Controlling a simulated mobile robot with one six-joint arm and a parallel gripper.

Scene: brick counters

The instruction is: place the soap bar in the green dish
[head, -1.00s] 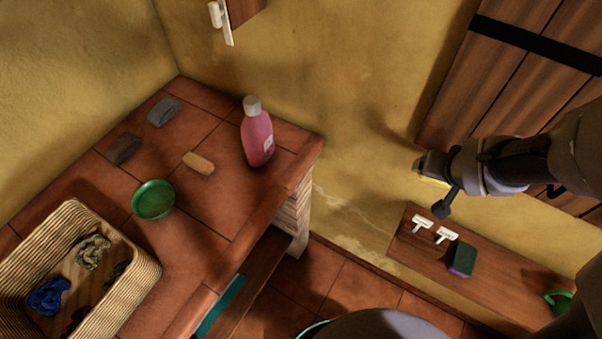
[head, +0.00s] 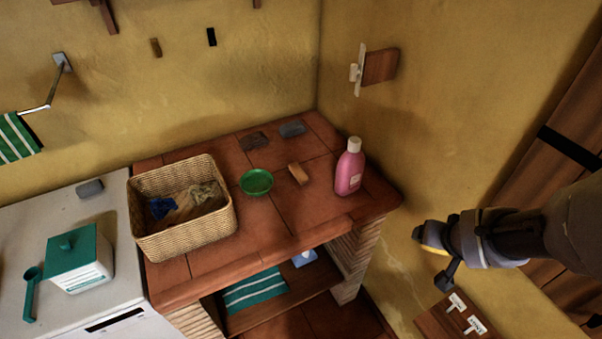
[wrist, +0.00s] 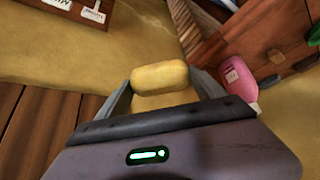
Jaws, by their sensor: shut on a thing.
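The soap bar (wrist: 160,76) is a yellow, rounded block. My gripper (wrist: 160,80) is shut on it, with one finger at each end. In the head view my gripper (head: 424,238) is in the air to the right of the brick counter, in front of the yellow wall. Only a small yellow part of the soap (head: 433,250) shows there. The green dish (head: 257,182) is a small round bowl on the tiled counter top, to the right of the wicker basket. It looks empty and stands well left of my gripper.
A pink bottle (head: 349,172) stands upright near the counter's right end, between dish and gripper. A tan block (head: 298,174) lies right of the dish. Dark and grey blocks (head: 292,129) lie behind. The wicker basket (head: 183,241) holds cloths. A white appliance (head: 30,230) adjoins the counter.

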